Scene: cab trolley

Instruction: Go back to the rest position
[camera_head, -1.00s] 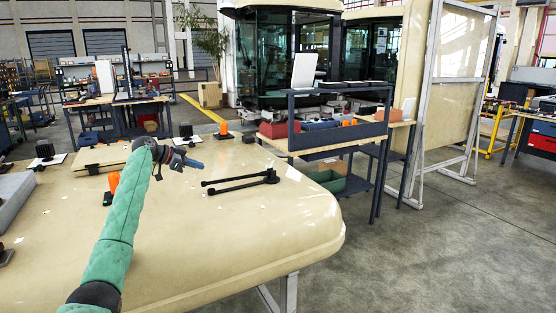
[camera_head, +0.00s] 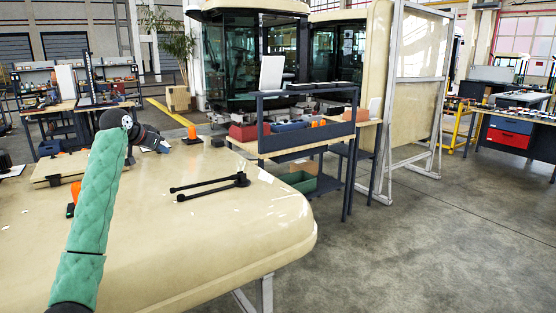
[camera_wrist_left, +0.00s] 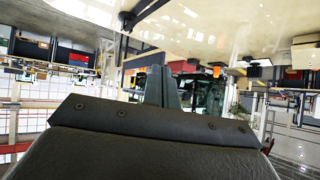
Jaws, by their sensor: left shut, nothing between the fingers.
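My left arm, in a green padded sleeve, reaches in from the lower left of the head view. Its left gripper (camera_head: 162,147) is above the large cream panel (camera_head: 170,245), near its far edge. The fingers are shut and nothing shows between them. In the left wrist view, the closed grey-blue fingers (camera_wrist_left: 163,88) stick out beyond the dark wrist cover, with the cream surface at the top of that picture. My right gripper is in neither view.
A black forked tool (camera_head: 212,187) lies on the panel, right of my arm. Orange pieces (camera_head: 192,132) and a flat wooden board (camera_head: 60,169) are also on it. A workbench with a shelf (camera_head: 305,145) stands behind. Grey floor (camera_head: 420,230) at the right is clear.

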